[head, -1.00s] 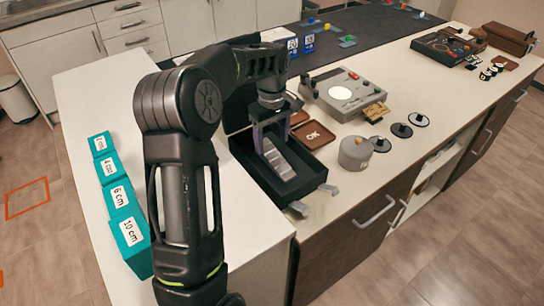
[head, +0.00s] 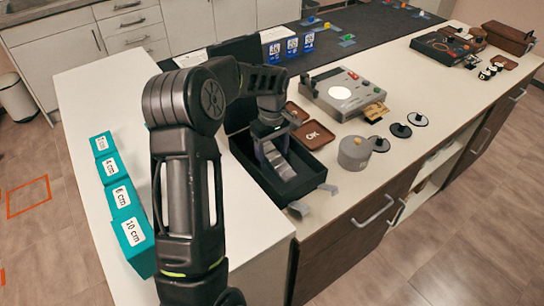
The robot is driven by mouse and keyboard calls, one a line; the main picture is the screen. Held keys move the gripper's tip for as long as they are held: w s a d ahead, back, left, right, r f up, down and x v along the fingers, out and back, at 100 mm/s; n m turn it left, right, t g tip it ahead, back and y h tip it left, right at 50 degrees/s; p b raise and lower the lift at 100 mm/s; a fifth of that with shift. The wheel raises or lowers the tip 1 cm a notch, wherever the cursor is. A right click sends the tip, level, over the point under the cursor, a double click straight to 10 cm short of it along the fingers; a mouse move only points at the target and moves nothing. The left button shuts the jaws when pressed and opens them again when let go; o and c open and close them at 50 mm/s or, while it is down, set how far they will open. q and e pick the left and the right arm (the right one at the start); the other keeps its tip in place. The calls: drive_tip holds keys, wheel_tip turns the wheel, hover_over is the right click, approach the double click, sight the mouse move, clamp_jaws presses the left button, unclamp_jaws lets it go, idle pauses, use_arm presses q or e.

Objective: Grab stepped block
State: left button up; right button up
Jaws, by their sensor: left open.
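The stepped block (head: 282,165) is grey and lies in the open black case (head: 313,183) on the counter. Its far end is hidden by my left gripper. My left gripper (head: 274,156) is open, with its fingers reaching down into the case around the far part of the block. I cannot tell whether the fingers touch it. My right gripper is not in view.
Teal blocks with cm labels (head: 133,232) stand in a row at the left. Brown OK trays (head: 316,135) lie just behind the case. A grey round weight (head: 354,152), black discs (head: 401,130) and a grey device (head: 345,92) stand to the right.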

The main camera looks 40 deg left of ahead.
use_arm(q)
clamp_jaws()
idle(0.8)
drive_tip(key=shift+r, duration=0.1)
